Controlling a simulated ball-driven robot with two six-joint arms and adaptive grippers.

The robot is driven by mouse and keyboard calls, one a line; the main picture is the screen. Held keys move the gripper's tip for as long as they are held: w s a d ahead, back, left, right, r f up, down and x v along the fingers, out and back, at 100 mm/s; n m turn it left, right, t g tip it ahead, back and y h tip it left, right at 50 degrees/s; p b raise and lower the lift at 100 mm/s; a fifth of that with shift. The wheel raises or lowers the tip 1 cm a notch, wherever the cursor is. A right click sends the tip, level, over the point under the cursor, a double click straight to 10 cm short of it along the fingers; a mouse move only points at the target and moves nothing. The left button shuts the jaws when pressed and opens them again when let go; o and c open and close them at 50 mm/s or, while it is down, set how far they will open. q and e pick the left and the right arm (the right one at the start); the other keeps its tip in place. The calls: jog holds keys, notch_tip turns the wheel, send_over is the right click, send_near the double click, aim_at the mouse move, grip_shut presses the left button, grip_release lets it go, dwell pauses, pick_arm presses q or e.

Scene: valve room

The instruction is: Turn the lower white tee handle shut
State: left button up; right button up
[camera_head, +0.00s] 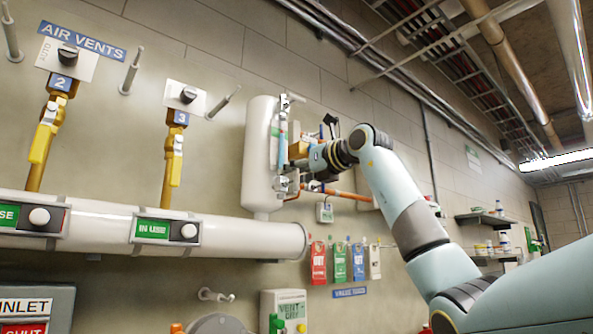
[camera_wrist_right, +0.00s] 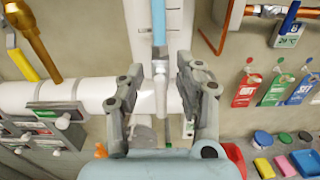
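A white upright tank (camera_head: 259,150) stands on the wall with a sight tube on its front. A blue length of the tube (camera_wrist_right: 158,22) runs down the middle of the right wrist view. Below it a pale white fitting, apparently the lower tee handle (camera_wrist_right: 161,90), lies between my fingers in the picture. My right gripper (camera_wrist_right: 159,80) is open, with a finger on each side of the fitting and visible gaps. In the head view my right gripper (camera_head: 297,160) is beside the tank, its fingertips small and partly hidden. My left gripper is not in view.
A large white horizontal pipe (camera_head: 100,227) runs below the tank. Coloured tags (camera_head: 337,261) hang to its right. Copper pipework (camera_head: 345,193) lies just right of the tank, close to my gripper. Yellow-handled vent valves (camera_head: 45,133) are at left.

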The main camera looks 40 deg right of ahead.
grip_shut()
jog(key=shift+d+m, duration=0.15)
jog(key=shift+m, duration=0.25)
jog(key=shift+d+m, duration=0.15)
jog(key=shift+m, duration=0.85)
jog(key=m, duration=0.5)
jog(key=d+f+m+b, duration=0.1)
jog(key=m, duration=0.4)
jog(key=m+b, duration=0.1)
jog(key=m, duration=0.4)
jog(key=shift+d+f, duration=0.3)
jog(key=shift+f, duration=0.05)
